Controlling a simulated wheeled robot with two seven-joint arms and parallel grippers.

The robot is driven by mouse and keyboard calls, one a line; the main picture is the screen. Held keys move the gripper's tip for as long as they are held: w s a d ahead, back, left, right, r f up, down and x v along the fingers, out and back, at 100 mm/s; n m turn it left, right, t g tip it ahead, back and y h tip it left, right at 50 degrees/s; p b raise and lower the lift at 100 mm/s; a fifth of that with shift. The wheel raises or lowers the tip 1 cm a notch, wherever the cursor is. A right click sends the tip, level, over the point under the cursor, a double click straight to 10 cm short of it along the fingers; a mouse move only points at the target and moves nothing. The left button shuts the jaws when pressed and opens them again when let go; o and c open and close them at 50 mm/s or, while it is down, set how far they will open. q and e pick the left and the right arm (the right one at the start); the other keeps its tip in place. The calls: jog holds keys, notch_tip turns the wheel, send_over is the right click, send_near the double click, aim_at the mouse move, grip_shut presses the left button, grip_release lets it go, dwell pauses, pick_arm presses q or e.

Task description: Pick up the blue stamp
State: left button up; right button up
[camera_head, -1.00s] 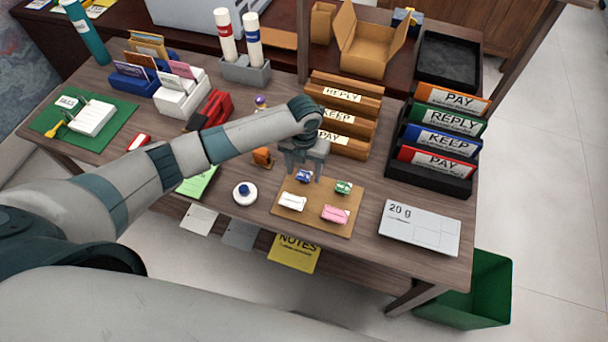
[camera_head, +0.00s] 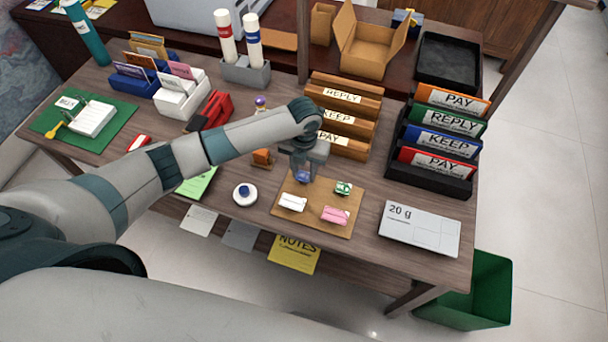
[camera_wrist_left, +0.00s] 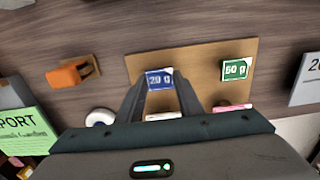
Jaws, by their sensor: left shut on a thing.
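The blue stamp (camera_head: 302,176) is at the back left of the brown board (camera_head: 322,226). In the left wrist view the blue stamp (camera_wrist_left: 159,79) reads "20 g" and sits between my fingertips. My left gripper (camera_head: 303,172) points down over it and is shut on it; the left wrist view also shows the gripper (camera_wrist_left: 160,84). I cannot tell whether the stamp still touches the board. A green stamp (camera_head: 343,188), marked "50 g" in the left wrist view (camera_wrist_left: 236,69), lies to its right. A white stamp (camera_head: 292,202) and a pink stamp (camera_head: 335,215) lie nearer the front. My right gripper is out of view.
A grey-white card marked "20 g" (camera_head: 420,228) lies right of the board. A round white item with a blue top (camera_head: 244,193) is to the left. Wooden trays (camera_head: 343,118) stand behind, and a black file rack (camera_head: 428,177) stands at the right.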

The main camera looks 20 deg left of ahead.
aim_at(304, 175)
pick_arm(q)
jog(key=shift+r, duration=0.1)
jog(key=shift+r, duration=0.4)
notch_tip(304, 175, up, 4)
jog(key=shift+w+f+b, duration=0.1)
jog(key=shift+f+b, duration=0.15)
jog(key=shift+b, duration=1)
jog(key=w+d+r+b, duration=0.4)
jog(key=w+d+r, duration=0.2)
jog(key=d, duration=0.4)
jog(key=shift+r+b, duration=0.4)
jog(key=shift+r, duration=0.1)
jog(key=shift+o, duration=0.7)
jog(key=shift+c, duration=0.5)
jog(key=shift+a, duration=0.1)
